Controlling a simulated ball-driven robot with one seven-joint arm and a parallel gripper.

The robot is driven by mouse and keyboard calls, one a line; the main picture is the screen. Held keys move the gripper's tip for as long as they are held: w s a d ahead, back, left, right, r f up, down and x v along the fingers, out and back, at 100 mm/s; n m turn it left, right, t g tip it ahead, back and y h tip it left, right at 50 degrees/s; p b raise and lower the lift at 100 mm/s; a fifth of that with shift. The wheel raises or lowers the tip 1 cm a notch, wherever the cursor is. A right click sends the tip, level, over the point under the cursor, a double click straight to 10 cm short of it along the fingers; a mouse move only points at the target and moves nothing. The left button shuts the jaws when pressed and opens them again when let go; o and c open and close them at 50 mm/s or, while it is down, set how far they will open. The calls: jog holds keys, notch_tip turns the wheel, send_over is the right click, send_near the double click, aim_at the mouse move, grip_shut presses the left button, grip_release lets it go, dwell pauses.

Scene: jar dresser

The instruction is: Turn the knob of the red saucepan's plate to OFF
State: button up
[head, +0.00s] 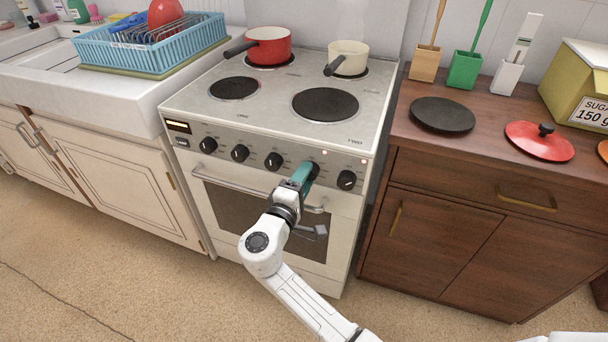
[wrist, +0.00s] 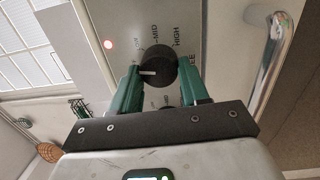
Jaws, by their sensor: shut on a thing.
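The red saucepan (head: 268,46) sits on the back left plate of the white stove (head: 300,135), its dark handle pointing left. A row of several black knobs runs along the stove front. My gripper (head: 305,172) is at the second knob from the right and mostly hides it in the head view. In the wrist view my gripper (wrist: 160,74) has its green fingers on either side of this black knob (wrist: 158,62), shut on it. The knob's white pointer line points left in that view. LOW, MID and HIGH marks show around it, some partly hidden.
A cream saucepan (head: 348,57) stands on the back right plate. Two front plates (head: 325,104) are bare. The oven handle (head: 230,183) runs below the knobs. Another knob (head: 346,180) is just right of my gripper. A wooden dresser (head: 450,165) stands to the right.

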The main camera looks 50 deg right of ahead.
jog(key=shift+n+p, duration=0.35)
jog(key=shift+n, duration=0.65)
jog(key=shift+f, duration=0.1)
jog(key=o, duration=1.1)
jog(key=shift+c, duration=0.2)
jog(key=v, duration=1.1)
